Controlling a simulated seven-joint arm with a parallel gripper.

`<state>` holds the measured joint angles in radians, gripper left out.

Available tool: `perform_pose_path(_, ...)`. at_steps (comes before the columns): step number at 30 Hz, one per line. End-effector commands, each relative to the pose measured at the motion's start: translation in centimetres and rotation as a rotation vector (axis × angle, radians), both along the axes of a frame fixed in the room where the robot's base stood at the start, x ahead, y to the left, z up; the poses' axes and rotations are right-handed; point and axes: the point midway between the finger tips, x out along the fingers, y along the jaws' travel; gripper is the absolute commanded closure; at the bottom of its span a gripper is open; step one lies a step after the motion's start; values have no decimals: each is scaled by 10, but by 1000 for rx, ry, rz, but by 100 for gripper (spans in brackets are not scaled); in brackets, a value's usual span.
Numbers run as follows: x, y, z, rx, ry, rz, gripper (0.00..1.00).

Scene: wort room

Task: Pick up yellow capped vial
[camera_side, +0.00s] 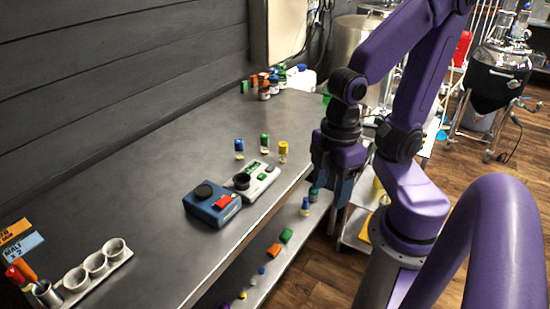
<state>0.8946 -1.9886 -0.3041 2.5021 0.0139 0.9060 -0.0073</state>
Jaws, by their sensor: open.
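The yellow capped vial (283,152) stands upright on the dark grey table, the rightmost of three small vials. A green capped vial (265,143) and a blue capped vial (239,149) stand to its left. My gripper (331,195) is to the right of the yellow capped vial and lower in the picture, apart from it. It points down, its fingers are open, and nothing shows between them. In the picture it overlaps the area past the table's right edge; its exact height is hard to tell.
A blue device (205,207) and a pale device (262,180) sit just in front of the vials. Bottles (264,88) cluster at the back, and a cup rack (95,266) is at front left. A lower shelf holds small items. The table's middle left is clear.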

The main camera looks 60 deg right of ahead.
Motion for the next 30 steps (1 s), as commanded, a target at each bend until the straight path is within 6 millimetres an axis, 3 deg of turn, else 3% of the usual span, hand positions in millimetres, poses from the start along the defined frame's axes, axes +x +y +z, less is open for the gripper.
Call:
perform_pose_path(5,8,27,1,145,50,-79,43)
perform_pose_path(8,27,54,7,300,64,-175,43)
perform_pose_path(12,73,84,21,514,12,-353,43)
perform_pose_path(17,143,89,38,686,-127,-596,43)
perform_pose_path(20,187,73,46,742,-246,-768,43)
perform_pose_path(24,239,30,50,740,-420,-1028,43)
perform_pose_path(27,263,-12,47,681,-533,-1224,43)
perform_pose_path(30,272,-58,40,577,-622,-1421,43)
